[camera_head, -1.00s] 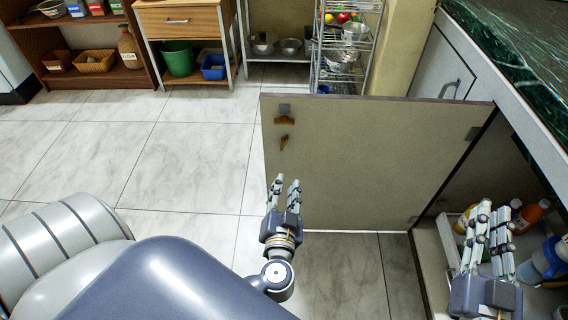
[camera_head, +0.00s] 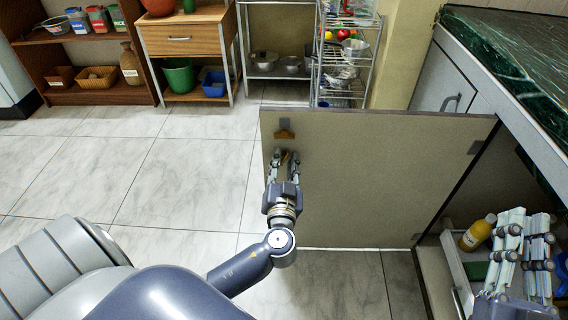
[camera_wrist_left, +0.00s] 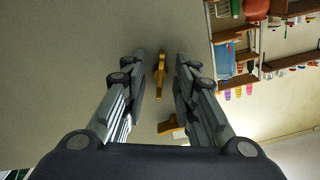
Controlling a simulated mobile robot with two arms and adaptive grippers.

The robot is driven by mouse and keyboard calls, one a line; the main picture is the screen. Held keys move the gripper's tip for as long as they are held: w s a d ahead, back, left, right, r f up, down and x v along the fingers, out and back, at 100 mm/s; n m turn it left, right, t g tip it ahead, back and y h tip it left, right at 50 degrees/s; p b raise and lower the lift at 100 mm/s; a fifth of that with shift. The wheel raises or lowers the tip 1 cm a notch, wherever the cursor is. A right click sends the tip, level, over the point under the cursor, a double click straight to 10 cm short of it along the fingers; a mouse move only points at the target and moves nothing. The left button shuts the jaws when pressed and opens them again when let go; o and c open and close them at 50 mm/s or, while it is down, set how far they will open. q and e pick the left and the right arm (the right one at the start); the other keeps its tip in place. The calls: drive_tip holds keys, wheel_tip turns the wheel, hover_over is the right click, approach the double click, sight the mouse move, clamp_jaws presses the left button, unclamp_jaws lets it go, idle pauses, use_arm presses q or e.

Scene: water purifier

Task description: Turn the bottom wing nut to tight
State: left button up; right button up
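The bottom wing nut (camera_wrist_left: 160,75) is a small brass-coloured piece on the beige cabinet door. In the left wrist view it stands lengthwise between the two fingers of my left gripper (camera_wrist_left: 161,62), with visible gaps on both sides. In the head view my left gripper (camera_head: 283,156) is open at the door's upper left, around the bottom wing nut, which it mostly hides. The upper brass wing nut (camera_head: 284,133) sits just above, turned crosswise; it also shows in the left wrist view (camera_wrist_left: 170,125). My right gripper (camera_head: 529,216) is open and empty at the cabinet opening.
The open door (camera_head: 390,180) fills the middle of the head view. A yellow bottle (camera_head: 477,232) stands in the cabinet beside my right gripper. The green counter (camera_head: 520,70) overhangs at the right. The tiled floor (camera_head: 150,185) left of the door is clear.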

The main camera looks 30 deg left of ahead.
use_arm(q)
clamp_jaws()
drive_tip(key=shift+m, duration=0.4)
use_arm(e)
drive_tip(key=shift+w+f, duration=0.1)
drive_tip(key=shift+f, duration=0.05)
use_arm(q)
drive_tip(key=shift+m, duration=0.6)
drive_tip(key=m+p, duration=0.2)
drive_tip(key=m, duration=0.5)
drive_tip(key=shift+r, duration=0.1)
drive_tip(key=m+p, duration=0.2)
drive_tip(key=m, duration=0.2)
drive_tip(key=shift+m, duration=0.6)
use_arm(e)
drive_tip(key=s+d+f+g+h, duration=0.2)
drive_tip(key=f+g, duration=0.3)
drive_tip(key=f, duration=0.4)
drive_tip(key=s+d+f+g+h, duration=0.1)
drive_tip(key=f+g+h, duration=0.1)
drive_tip(key=f+g, duration=0.4)
drive_tip(key=shift+s+d+f+m+g, duration=0.3)
drive_tip(key=shift+s+d+f, duration=0.1)
drive_tip(key=shift+f, duration=1.6)
